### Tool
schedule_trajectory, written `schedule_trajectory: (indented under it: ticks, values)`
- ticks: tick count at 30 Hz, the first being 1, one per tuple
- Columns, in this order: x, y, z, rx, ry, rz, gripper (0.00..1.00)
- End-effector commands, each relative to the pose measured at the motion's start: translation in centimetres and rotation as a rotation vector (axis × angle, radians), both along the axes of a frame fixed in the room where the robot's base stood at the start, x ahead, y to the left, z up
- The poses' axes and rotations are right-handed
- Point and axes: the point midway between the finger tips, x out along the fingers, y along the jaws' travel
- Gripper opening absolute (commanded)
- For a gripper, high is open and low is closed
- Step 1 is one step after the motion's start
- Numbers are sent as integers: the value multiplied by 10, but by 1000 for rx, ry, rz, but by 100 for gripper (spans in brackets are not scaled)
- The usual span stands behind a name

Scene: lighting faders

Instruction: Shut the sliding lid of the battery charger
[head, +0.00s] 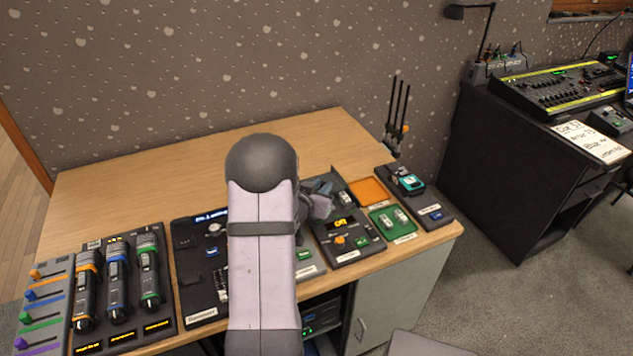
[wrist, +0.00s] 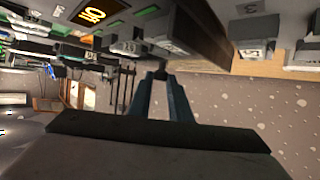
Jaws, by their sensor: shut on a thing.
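My gripper (head: 322,200) is over the row of units at the back right of the desk, partly hidden behind my arm in the head view. In the wrist view its two blue-grey fingers (wrist: 161,77) come together on a small dark part beside a dark housing (wrist: 212,38). I cannot tell how that part joins the lid. The likely charger is the dark unit (head: 346,250) with an orange display and an orange knob. Its display also shows in the wrist view (wrist: 95,12). How far its lid is open is not clear.
To the right are an orange tray (head: 368,191), a green tray (head: 379,224) holding pale items, and a dark unit with a teal part (head: 408,183). Dark upright rods (head: 399,112) stand at the back edge. Fader and torch-like units fill the left. The rear desk (head: 130,190) is bare.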

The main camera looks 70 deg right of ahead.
Motion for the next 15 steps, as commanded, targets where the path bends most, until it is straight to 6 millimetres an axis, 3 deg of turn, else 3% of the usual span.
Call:
schedule_trajectory:
  ticks: [9, 15]
  values:
    - [-42, 40, -1, -1, 1, -3, 0]
    - [-48, 48, 0, 0, -1, -2, 0]
